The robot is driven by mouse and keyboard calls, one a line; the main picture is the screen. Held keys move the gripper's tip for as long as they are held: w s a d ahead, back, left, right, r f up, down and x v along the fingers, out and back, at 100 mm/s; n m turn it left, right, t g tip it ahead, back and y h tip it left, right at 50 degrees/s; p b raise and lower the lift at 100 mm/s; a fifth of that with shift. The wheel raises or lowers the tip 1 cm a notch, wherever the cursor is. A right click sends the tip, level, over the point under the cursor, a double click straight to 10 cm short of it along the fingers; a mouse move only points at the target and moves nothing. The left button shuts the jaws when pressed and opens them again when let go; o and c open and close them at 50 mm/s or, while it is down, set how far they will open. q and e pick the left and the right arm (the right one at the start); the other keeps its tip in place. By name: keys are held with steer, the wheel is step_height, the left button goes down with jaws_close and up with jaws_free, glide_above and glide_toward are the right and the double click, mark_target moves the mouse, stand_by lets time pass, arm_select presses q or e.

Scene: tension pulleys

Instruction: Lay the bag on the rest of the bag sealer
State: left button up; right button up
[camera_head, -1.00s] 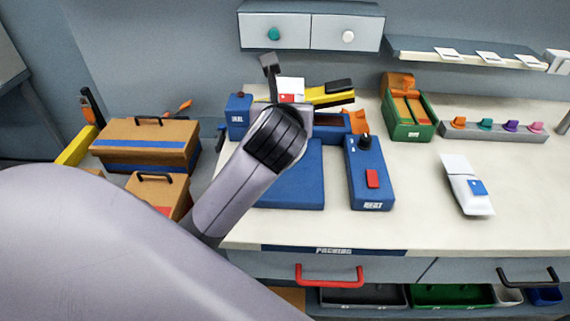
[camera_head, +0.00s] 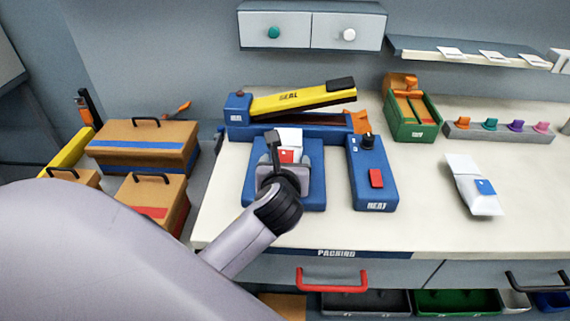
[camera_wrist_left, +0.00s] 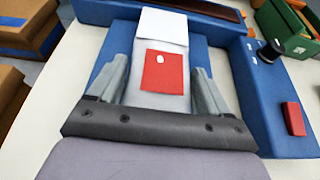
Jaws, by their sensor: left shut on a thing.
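The bag (camera_head: 289,138) is white with a red label. My left gripper (camera_head: 287,159) is shut on it, with one finger on each side, as the left wrist view shows for the bag (camera_wrist_left: 165,95) too. The bag is over the flat blue rest (camera_head: 316,192) of the bag sealer, its white top end pointing toward the sealer's jaw. I cannot tell whether it touches the rest. My right gripper is not in view.
The blue HEAT box (camera_head: 372,182) with a knob and red switch stands close right of the rest. A second bag (camera_head: 474,188) with a blue label lies farther right. A green box (camera_head: 412,118) stands behind. Brown cases (camera_head: 150,145) are at the left.

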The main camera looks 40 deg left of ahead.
arm_select(q)
steer(key=o, duration=1.1)
steer(key=shift+f, duration=0.15)
steer(key=shift+s+d+r, duration=0.15)
steer(key=shift+s+r, duration=0.05)
steer(key=shift+r, duration=0.05)
steer(key=p+v, duration=0.1)
steer(key=v, duration=1)
steer(key=shift+s+r, duration=0.15)
steer(key=shift+s, duration=0.05)
steer(key=shift+d, duration=0.15)
